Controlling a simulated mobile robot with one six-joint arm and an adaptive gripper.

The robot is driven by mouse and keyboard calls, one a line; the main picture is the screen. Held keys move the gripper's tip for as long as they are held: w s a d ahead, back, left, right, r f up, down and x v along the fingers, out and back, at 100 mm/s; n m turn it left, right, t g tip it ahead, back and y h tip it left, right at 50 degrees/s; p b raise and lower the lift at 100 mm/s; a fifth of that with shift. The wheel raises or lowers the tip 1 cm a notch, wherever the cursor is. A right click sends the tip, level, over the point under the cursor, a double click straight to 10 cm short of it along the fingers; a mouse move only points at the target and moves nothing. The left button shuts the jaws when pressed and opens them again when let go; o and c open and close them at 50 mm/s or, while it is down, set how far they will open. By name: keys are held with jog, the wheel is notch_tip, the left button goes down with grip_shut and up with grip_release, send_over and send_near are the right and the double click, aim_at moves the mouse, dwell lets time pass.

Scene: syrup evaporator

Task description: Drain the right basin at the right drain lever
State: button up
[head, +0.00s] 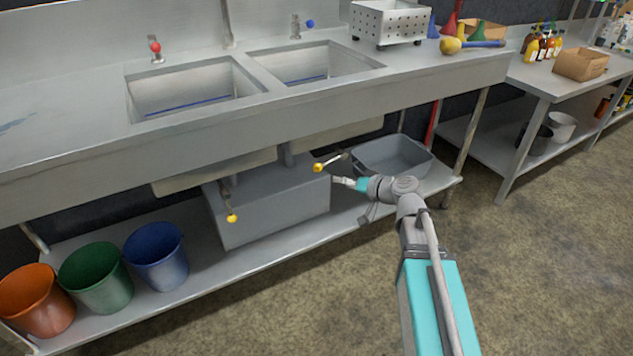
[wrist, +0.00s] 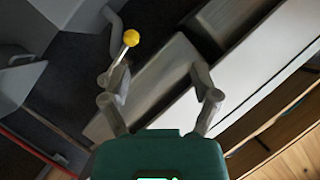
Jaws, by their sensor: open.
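The right basin (head: 322,60) is the right of two rectangular sinks in the steel counter. Beneath it the right drain lever (head: 319,167) shows as a short metal rod with a yellow ball knob. In the wrist view the yellow knob (wrist: 131,38) lies past the fingertips, nearer the left finger, and its rod runs down toward that finger. I cannot tell whether they touch. My gripper (head: 339,181) is below the counter, just right of and slightly below the knob in the head view. In the wrist view my gripper (wrist: 158,72) is open with nothing between its fingers.
The left drain lever (head: 231,217) hangs under the left basin (head: 195,92). A grey box (head: 268,208) and a grey tub (head: 393,157) are on the lower shelf, with orange, green and blue buckets (head: 155,257) at left. The floor in front is clear.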

aim_at(317, 168)
jog(key=w+d+f+m+t+y+b, duration=0.1)
jog(key=w+f+t+b, duration=0.3)
jog(key=b, duration=0.6)
notch_tip(317, 168, down, 2)
jog(key=shift+w+d+f+m+b, duration=0.1)
jog(key=shift+w+d+m+b, duration=0.2)
jog(key=shift+m, duration=0.3)
jog(key=shift+w+a, duration=0.1)
jog(key=x, duration=1.3)
jog(key=shift+w+a+r, duration=0.15)
jog(key=shift+w+r, duration=0.05)
jog(key=shift+r, duration=0.05)
grip_shut()
